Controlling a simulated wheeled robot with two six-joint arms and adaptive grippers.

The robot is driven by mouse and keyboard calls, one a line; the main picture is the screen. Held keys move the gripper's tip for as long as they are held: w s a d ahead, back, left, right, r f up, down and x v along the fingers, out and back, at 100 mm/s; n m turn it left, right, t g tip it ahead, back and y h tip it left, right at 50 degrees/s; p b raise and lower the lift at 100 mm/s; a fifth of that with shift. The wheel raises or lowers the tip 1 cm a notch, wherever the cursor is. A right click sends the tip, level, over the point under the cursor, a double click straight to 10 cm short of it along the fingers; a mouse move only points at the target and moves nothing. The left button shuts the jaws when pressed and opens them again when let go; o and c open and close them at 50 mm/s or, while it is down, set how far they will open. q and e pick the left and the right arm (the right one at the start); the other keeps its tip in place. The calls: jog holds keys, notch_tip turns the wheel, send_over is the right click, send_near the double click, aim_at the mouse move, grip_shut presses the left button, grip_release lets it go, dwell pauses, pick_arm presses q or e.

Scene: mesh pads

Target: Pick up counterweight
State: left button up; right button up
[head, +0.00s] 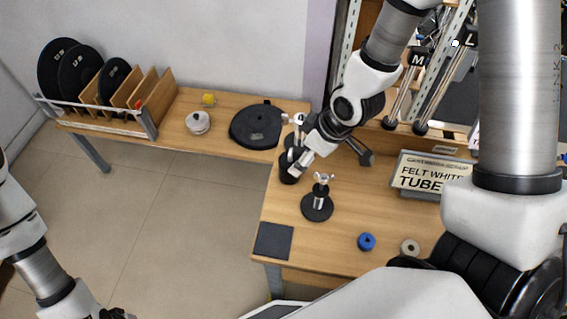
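No thing in the head view is labelled as the counterweight, and I cannot tell for sure which one it is. A dark cylinder (288,172) stands at the left part of the wooden table, partly hidden by my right gripper (298,158). The gripper reaches down and left over it; whether the fingers touch it or are open is unclear. A black round base with a silver post and wing nut (318,206) stands just in front. A blue ring (366,241) and a beige ring (410,247) lie near the front edge. My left gripper (118,314) is mostly cut off at the bottom left.
A side bench carries a large black disc (257,125), a white round pot (198,122), a yellow item (208,99) and a wooden rack (150,92) with black discs. A dark square pad (273,240) lies at the table's front-left corner.

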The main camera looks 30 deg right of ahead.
aim_at(294, 161)
jog(key=x, duration=0.6)
jog(key=p+x, duration=0.1)
jog(key=x, duration=0.2)
jog(key=shift+w+d+r, duration=0.1)
jog(key=shift+w+r, duration=0.05)
jog(key=shift+w, duration=0.15)
jog(key=shift+s+r, duration=0.1)
jog(key=shift+s, duration=0.05)
jog(key=c, duration=0.8)
grip_shut()
